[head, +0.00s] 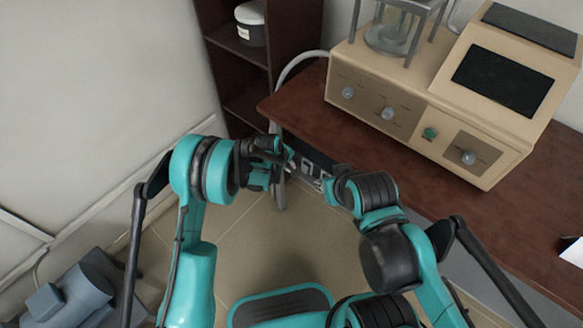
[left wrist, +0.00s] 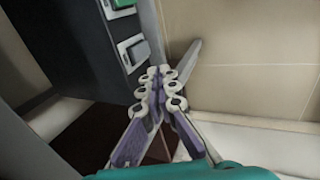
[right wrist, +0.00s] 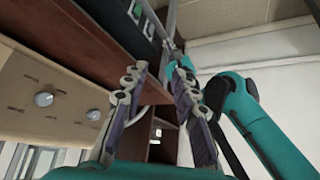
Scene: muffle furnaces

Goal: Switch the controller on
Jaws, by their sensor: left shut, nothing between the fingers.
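The controller (head: 306,150) is a dark box under the front edge of the wooden table, its front partly hidden by my grippers. In the left wrist view its dark face (left wrist: 92,50) carries a green switch (left wrist: 121,4) and a grey rocker switch (left wrist: 133,50). My left gripper (left wrist: 161,72) is shut and empty, its tips close beside the grey switch; I cannot tell whether they touch it. My right gripper (right wrist: 156,70) is open and empty, below the table edge. The controller's switches (right wrist: 148,26) show small beyond its fingers.
A beige furnace (head: 408,112) with knobs and a green button (head: 430,133) stands on the wooden table (head: 290,105). A dark shelf (head: 228,60) holding a white-lidded jar (head: 250,24) is at the back left. A grey hose (head: 294,62) runs down behind the table.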

